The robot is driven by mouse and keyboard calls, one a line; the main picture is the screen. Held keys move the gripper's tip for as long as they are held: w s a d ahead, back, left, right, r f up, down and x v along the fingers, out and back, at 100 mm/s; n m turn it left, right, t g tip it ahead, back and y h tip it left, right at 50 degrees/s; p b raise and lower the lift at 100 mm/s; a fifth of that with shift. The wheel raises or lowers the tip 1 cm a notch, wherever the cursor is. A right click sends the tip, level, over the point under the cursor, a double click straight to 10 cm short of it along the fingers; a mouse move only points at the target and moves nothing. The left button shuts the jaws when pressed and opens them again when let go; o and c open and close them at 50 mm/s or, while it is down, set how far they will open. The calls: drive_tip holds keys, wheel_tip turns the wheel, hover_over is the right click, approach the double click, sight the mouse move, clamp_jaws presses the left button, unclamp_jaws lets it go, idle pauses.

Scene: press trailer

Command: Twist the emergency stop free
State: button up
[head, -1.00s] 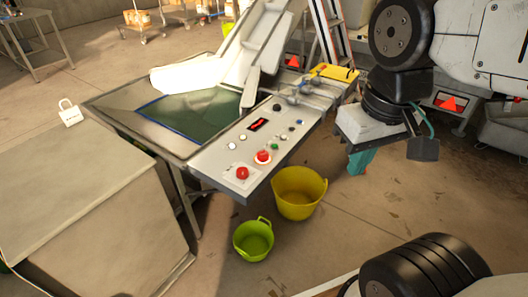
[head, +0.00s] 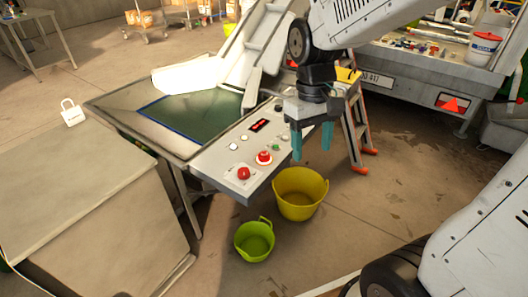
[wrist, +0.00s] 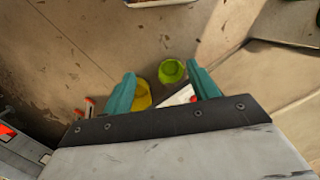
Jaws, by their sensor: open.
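The grey control panel (head: 215,160) carries two red mushroom buttons near its front end. One red button (head: 244,173) sits on a pale plate at the front corner; the other red button (head: 264,157) has a pale collar. I cannot tell which is the emergency stop. My gripper (head: 312,152) points down with its teal fingers apart and empty, to the right of both buttons, at the panel's right edge in the picture. In the wrist view my gripper (wrist: 161,70) is open, and a red button (wrist: 196,99) shows partly beside the right finger.
A yellow tub (head: 300,207) and a green bucket (head: 254,240) stand on the floor below the panel. A stepladder (head: 358,130) stands behind my gripper. A large pale box (head: 85,190) is at left, and a trailer (head: 420,75) at back right.

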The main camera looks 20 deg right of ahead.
drive_tip(key=w+a+f+n, duration=0.1)
drive_tip(key=w+f+n, duration=0.2)
drive_tip(key=w+f, duration=0.55)
drive_tip(key=w+a+f+n, duration=0.1)
drive_tip(key=w+f+n, duration=0.1)
drive_tip(key=w+f, duration=0.65)
wheel_tip(320, 180, up, 2)
drive_tip(key=n+t, duration=0.2)
hover_over(264, 153)
drive_tip(key=shift+s+r, duration=0.2)
drive_tip(key=shift+w+r+n, duration=0.15)
drive_tip(key=shift+w+n, duration=0.05)
drive_tip(key=shift+n, duration=0.1)
drive_tip(key=shift+f, duration=0.25)
wheel_tip(264, 153, down, 7)
drive_tip(key=shift+f, duration=0.15)
drive_tip(key=c, duration=1)
